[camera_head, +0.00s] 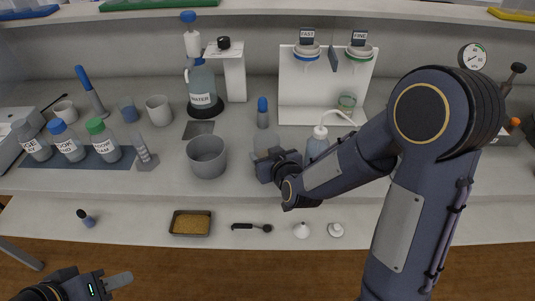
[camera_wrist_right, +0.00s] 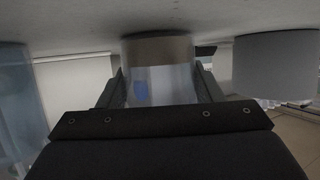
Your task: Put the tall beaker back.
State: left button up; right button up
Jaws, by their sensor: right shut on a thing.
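A clear glass beaker (camera_wrist_right: 158,85) with a brown band at its base is between the fingers of my right gripper (camera_wrist_right: 162,90), which is shut on it. In the head view the beaker (camera_head: 266,144) shows only in part behind the gripper (camera_head: 268,160), over the middle of the counter. It looks upright, at or close to the counter top; I cannot tell whether it touches. My left gripper (camera_head: 105,284) is low at the left front, away from the counter; its jaw opening does not show clearly.
A grey pot (camera_head: 207,160) stands left of the beaker and a wash bottle (camera_head: 317,145) right of it. A blue-capped vial (camera_head: 263,113) stands behind. A water jug (camera_head: 203,88) and a white dispenser stand (camera_head: 312,92) are farther back. A soil tray (camera_head: 190,224) lies on the front ledge.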

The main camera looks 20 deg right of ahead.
jog(key=o, duration=1.1)
jog(key=shift+s+r+p, duration=0.1)
jog(key=shift+r+p, duration=0.15)
jog(key=shift+p, duration=0.05)
jog(key=p+v, duration=0.1)
jog(key=v, duration=1)
jog(key=shift+s+r, duration=0.1)
jog(key=shift+s, duration=0.25)
jog(key=shift+s+r+g, duration=0.15)
jog(key=shift+g, duration=0.15)
jog(key=s+d+r+m+g+y, duration=0.1)
jog(key=s+d+g, duration=0.1)
jog(key=s, duration=0.6)
jog(key=s+d+r+m+g+y, duration=0.1)
jog(key=s+d+m+g, duration=0.1)
jog(key=s+g, duration=0.3)
jog(key=s, duration=0.3)
jog(key=shift+s+d+r, duration=0.25)
jog(key=shift+s+r, duration=0.05)
jog(key=shift+r, duration=0.1)
